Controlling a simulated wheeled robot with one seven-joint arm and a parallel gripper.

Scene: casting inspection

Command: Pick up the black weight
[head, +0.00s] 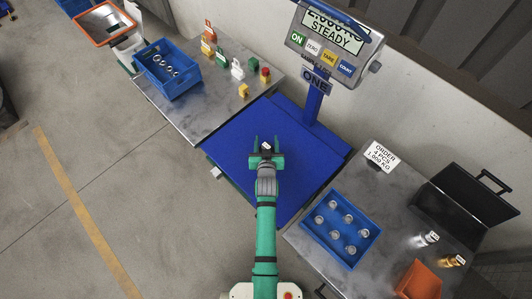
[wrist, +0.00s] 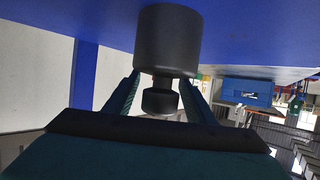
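The black weight (head: 266,147) stands on the blue scale platform (head: 232,140) in the head view. In the wrist view the black weight (wrist: 168,40) is large and close, with a wide cylinder, a narrow neck and a smaller knob. My gripper (head: 267,144) is over the platform with its fingers spread on either side of the weight. In the wrist view my gripper (wrist: 160,88) has a finger on each side of the knob and neck, with gaps showing. The fingertips are partly hidden by the weight's body.
The scale display (head: 335,42) stands behind the platform and reads STEADY. The right table holds a blue tray (head: 340,232) of round parts, an order card (head: 381,156), an open black case (head: 465,195) and an orange bin (head: 420,281).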

